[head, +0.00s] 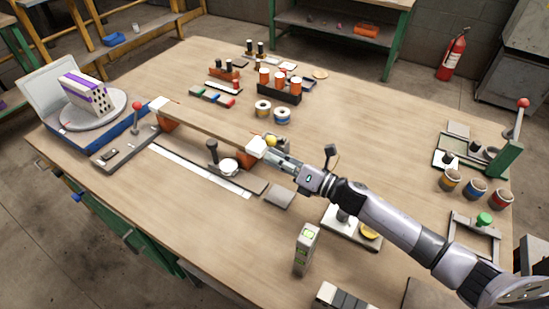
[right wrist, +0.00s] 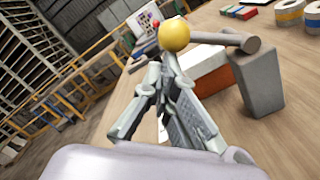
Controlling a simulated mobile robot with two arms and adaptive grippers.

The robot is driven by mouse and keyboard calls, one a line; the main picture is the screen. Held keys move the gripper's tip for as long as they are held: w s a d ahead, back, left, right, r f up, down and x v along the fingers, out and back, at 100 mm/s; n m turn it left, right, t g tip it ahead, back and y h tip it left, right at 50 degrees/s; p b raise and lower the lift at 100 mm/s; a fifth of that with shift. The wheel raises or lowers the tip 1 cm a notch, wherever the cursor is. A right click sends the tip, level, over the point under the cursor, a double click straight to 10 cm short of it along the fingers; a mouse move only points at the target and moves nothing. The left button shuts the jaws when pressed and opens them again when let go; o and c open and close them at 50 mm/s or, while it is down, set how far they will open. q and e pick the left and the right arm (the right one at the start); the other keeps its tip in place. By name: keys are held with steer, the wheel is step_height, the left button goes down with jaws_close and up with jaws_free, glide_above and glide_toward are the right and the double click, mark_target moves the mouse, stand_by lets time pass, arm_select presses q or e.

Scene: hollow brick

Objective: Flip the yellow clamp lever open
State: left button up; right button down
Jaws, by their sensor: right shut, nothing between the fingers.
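The yellow clamp lever's ball knob (head: 271,141) shows just beyond my right gripper (head: 273,154) in the head view. In the right wrist view the yellow ball (right wrist: 175,35) sits at the end of a grey bar (right wrist: 228,40), which runs right to a grey block (right wrist: 258,85). The bar lies roughly level. My right gripper (right wrist: 168,62) is shut and empty, its fingertips just below the ball. I cannot tell whether they touch it. In the head view the gripper hides part of the clamp. My left gripper is not in view.
A long wooden board (head: 205,124) stretches left from the clamp. A black-handled post (head: 212,150) and a white round piece (head: 228,166) stand left of my gripper. Tape rolls (head: 281,115) lie behind. A red-knobbed lever (head: 137,110) stands further left.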

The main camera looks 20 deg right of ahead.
steer(key=shift+r, duration=0.25)
steer(key=w+d+r+m+p, duration=0.4)
steer(key=r+m+p, duration=0.2)
steer(key=m, duration=0.4)
steer(key=shift+w+d+r+h+p, duration=0.2)
steer(key=shift+h+p, duration=0.1)
steer(key=shift+p, duration=0.15)
stand_by(0.7)
